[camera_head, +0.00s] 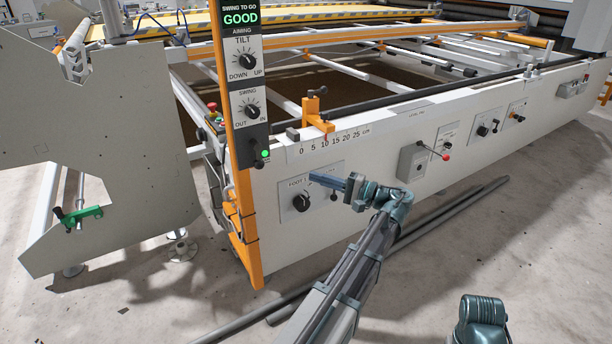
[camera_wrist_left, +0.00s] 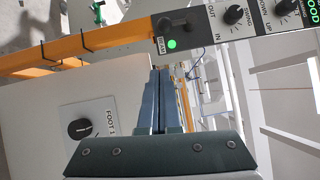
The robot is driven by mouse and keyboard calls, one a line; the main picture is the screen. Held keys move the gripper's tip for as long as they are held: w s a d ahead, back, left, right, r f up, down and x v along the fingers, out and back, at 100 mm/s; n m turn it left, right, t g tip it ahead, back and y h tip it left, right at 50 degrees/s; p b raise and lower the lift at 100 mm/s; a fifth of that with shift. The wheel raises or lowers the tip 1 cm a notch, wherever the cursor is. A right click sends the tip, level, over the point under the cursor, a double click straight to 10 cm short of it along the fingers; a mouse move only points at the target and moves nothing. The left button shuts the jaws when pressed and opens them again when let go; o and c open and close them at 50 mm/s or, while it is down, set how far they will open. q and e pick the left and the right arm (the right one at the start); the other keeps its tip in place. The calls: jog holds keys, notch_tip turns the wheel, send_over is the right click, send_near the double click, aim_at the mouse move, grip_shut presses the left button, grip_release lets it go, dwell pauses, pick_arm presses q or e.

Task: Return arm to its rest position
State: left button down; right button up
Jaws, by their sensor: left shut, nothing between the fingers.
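My left gripper (camera_head: 318,179) reaches in over the front of the white gantry beam (camera_head: 275,235). Its slim blue-grey fingers are shut with nothing between them. In the head view they point left and overlap the foot panel (camera_head: 297,203) with its black knob and small lever. The wrist view shows the closed fingers (camera_wrist_left: 160,78) pointing toward the orange post (camera_wrist_left: 105,45), with the foot knob (camera_wrist_left: 83,130) to their left. I cannot tell how close the fingers are to the panel. Part of another arm link of mine shows at the bottom right; my right gripper is out of view.
An orange post (camera_head: 243,205) carries a display reading GOOD, tilt and swing knobs and a green light (camera_head: 265,153). A red-tipped lever box (camera_head: 412,162) and more knobs line the beam. Dark pipes (camera_head: 450,212) lie on the floor. Open floor lies in front.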

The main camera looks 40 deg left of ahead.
pick_arm(q)
jog(key=shift+d, duration=0.4)
jog(key=s+d+f+m+t+h, duration=0.2)
jog(key=s+d+f+h, duration=0.15)
jog(key=d+f, duration=0.4)
jog(key=s+d+f+m+t+h, duration=0.1)
jog(key=s+d+f+t+h, duration=0.15)
jog(key=d+f+h, duration=0.4)
jog(key=s+d+f+m+g+h, duration=0.1)
jog(key=s+d+f+h, duration=0.4)
jog(key=d, duration=0.5)
jog(key=s+d+f+m+h, duration=0.15)
jog(key=s+d+f, duration=0.25)
jog(key=s+d, duration=0.5)
notch_tip(320, 180, up, 32)
jog(key=w+d+p, duration=0.2)
jog(key=p, duration=2.9)
jog(key=shift+w+f+h+p, duration=0.25)
jog(key=shift+w+h+p, duration=0.1)
jog(key=shift+p, duration=0.05)
jog(key=shift+d+n, duration=0.1)
jog(key=shift+n, duration=0.15)
